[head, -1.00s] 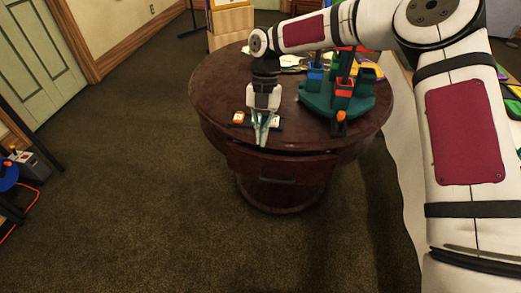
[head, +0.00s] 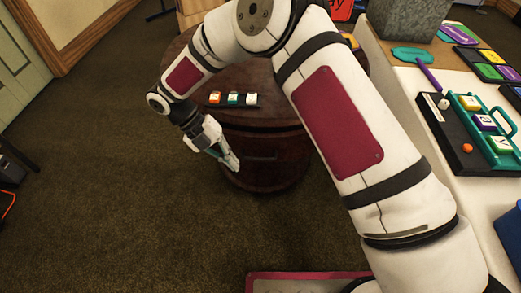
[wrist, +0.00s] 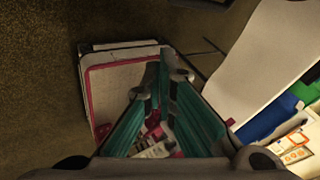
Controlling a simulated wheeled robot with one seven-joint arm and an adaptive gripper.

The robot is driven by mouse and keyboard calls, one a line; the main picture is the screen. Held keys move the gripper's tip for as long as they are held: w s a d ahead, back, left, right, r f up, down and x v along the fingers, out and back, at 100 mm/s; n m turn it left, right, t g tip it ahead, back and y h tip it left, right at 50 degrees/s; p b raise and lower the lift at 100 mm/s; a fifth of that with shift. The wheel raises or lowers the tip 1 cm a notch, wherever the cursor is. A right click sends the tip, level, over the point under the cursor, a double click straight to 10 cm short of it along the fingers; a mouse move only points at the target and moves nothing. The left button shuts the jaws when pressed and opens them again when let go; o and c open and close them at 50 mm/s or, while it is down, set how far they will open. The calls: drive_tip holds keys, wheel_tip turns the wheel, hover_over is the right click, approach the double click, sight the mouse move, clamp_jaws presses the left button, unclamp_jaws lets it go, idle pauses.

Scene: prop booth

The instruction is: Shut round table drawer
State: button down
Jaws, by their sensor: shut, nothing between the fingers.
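The dark red-brown round table (head: 292,85) stands on the carpet in the upper middle of the head view, partly hidden behind my arm. Its drawer front (head: 290,144) faces me below the tabletop, with a dark handle in the middle. I cannot tell whether the drawer is flush or slightly out. My gripper (head: 234,164) is shut and empty, at the left of the drawer front in the picture and seemingly apart from it. It points down and right. In the wrist view its teal fingers (wrist: 168,62) are together; the round table does not show there.
A strip with several coloured blocks (head: 233,99) lies on the round tabletop. A white-covered table (head: 420,90) at the right carries a black panel (head: 462,150) and letter tiles. Open carpet (head: 110,190) lies to the left and in front.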

sight(256, 141)
drive_tip(key=s+d+f+n+t+h+b, duration=0.1)
drive_tip(key=s+d+f+n+t+h, duration=0.1)
drive_tip(key=s+f+n+t+h, duration=0.45)
drive_tip(key=w+d+r+t+b, duration=0.1)
drive_tip(key=w+d+t, duration=0.1)
drive_tip(key=w, duration=0.1)
drive_tip(key=w+d+r+t+b, duration=0.1)
drive_tip(key=w+d+r+t, duration=0.1)
drive_tip(key=w+t, duration=0.1)
drive_tip(key=w+d+r+t+b, duration=0.1)
drive_tip(key=w+d+r+t, duration=0.1)
drive_tip(key=w, duration=0.3)
drive_tip(key=shift+w+r+t+y, duration=0.15)
drive_tip(key=shift+t+y, duration=0.1)
drive_tip(key=shift+t, duration=0.4)
drive_tip(key=shift+d, duration=0.1)
drive_tip(key=shift+w+p, duration=0.3)
drive_tip(key=shift+w, duration=2.3)
